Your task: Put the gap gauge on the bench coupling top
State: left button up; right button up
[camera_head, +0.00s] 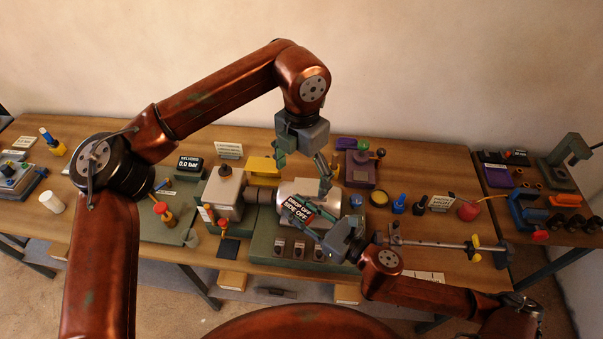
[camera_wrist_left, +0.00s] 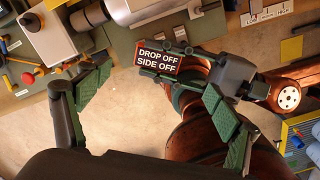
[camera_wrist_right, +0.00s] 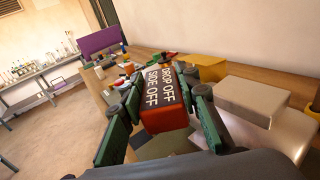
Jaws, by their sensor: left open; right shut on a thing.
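The gap gauge looks to be the red block with a dark "DROP OFF SIDE OFF" face (camera_head: 299,208). It also shows in the left wrist view (camera_wrist_left: 158,60) and in the right wrist view (camera_wrist_right: 163,100). My right gripper (camera_head: 305,212) is shut on it, one finger on each side. The bench coupling is the silver cylinder (camera_head: 290,189). The gauge is at its front right in the head view; I cannot tell whether they touch. My left gripper (camera_head: 305,165) is open and empty above the coupling, its fingers spread wide in the left wrist view (camera_wrist_left: 150,110).
A grey motor-like block (camera_head: 223,190) stands left of the coupling. A yellow block (camera_head: 263,168) lies behind it, and a purple stand (camera_head: 360,168) stands behind right. A silver rod with yellow knobs (camera_head: 440,245) lies at the right. The wooden bench (camera_head: 400,170) is crowded with small tools.

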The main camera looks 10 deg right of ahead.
aim_at(301, 206)
pick_arm(q)
notch_tip(301, 206, down, 12)
jog(key=shift+r, duration=0.25)
jog(key=shift+c, duration=0.7)
jog(key=shift+s+d, duration=0.1)
jog(key=c, duration=1.2)
pick_arm(e)
jog(key=o, duration=1.3)
